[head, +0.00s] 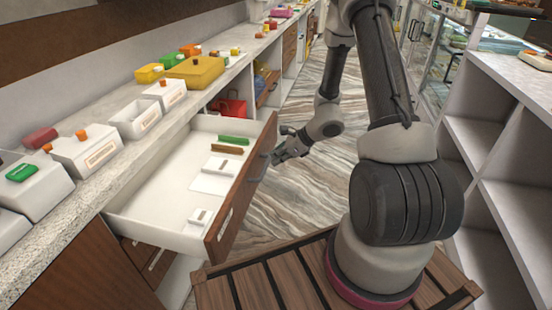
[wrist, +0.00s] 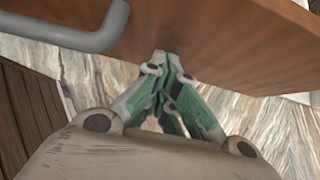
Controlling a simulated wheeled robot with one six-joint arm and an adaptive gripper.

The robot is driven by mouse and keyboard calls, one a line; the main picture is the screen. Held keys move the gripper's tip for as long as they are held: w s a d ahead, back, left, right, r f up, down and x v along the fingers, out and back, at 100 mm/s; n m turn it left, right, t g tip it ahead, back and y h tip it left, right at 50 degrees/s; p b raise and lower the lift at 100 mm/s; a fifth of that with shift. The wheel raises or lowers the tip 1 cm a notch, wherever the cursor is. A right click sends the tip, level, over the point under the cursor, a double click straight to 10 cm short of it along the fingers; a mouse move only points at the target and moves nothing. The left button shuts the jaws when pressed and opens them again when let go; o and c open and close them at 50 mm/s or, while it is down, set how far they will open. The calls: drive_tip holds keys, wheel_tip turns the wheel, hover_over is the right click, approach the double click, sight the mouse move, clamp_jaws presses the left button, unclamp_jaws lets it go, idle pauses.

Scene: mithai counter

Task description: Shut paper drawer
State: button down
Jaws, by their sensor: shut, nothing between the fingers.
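The paper drawer (head: 150,205) stands pulled out from the counter on the left in the head view. It has white sides and a brown wooden front (head: 236,195) with a grey bar handle. White paper pieces, a green item and a brown item lie inside it. My gripper (head: 276,158) is shut and empty, just outside the drawer front near the handle's far end. In the wrist view my gripper (wrist: 166,62) has its fingertips together at the lower edge of the wooden front (wrist: 210,35), with the grey handle (wrist: 75,35) to the left. I cannot tell whether they touch.
The stone countertop (head: 100,85) holds white bins, yellow boxes and small coloured items. A red bag (head: 232,108) sits in an open bay beyond the drawer. White shelving (head: 500,140) stands on the right. The marbled floor (head: 310,90) between is clear.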

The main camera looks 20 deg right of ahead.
drive_tip(key=shift+a, duration=0.1)
drive_tip(key=w+a, duration=0.6)
drive_tip(key=a, duration=0.2)
drive_tip(key=w+a, duration=0.6)
drive_tip(key=a, duration=0.2)
drive_tip(key=w+a, duration=0.5)
drive_tip(key=a, duration=0.3)
drive_tip(key=shift+w+a, duration=0.2)
drive_tip(key=shift+w, duration=0.2)
drive_tip(key=shift+w+a+r, duration=0.1)
drive_tip(key=shift+w+a, duration=0.05)
drive_tip(key=shift+r, duration=0.1)
